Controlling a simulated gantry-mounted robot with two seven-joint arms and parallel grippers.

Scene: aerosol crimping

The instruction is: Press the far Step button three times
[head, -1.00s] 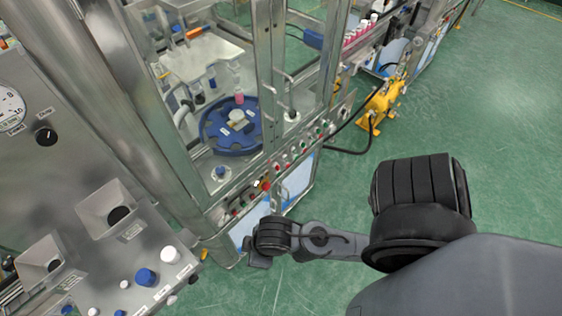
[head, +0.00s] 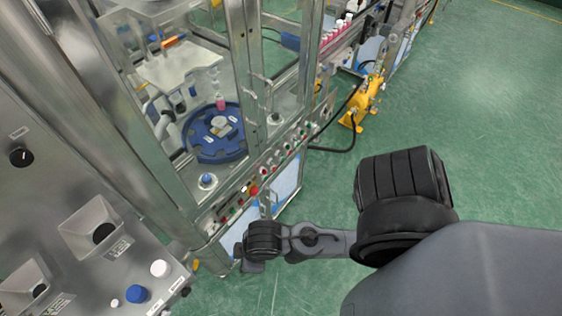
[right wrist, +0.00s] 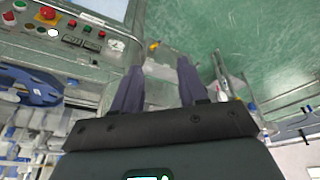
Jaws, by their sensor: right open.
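A sloped panel with a row of small red, green and white buttons (head: 265,172) runs along the front of the glazed machine in the head view. The labels are too small to read, so I cannot tell which is the far Step button. The right wrist view shows part of this panel at upper left, with a red mushroom button (right wrist: 47,13) and green buttons, one of them here (right wrist: 88,29). My right gripper (right wrist: 158,68) is open and empty, its two fingers apart, beside the panel and not touching any button. My left gripper is out of view.
A blue rotary table (head: 215,152) sits behind the machine's metal frame. A nearer steel console (head: 85,215) at left carries a blue button (head: 137,294) and a white button (head: 160,268). A yellow device (head: 362,105) stands behind. Green floor (head: 480,110) at right is open.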

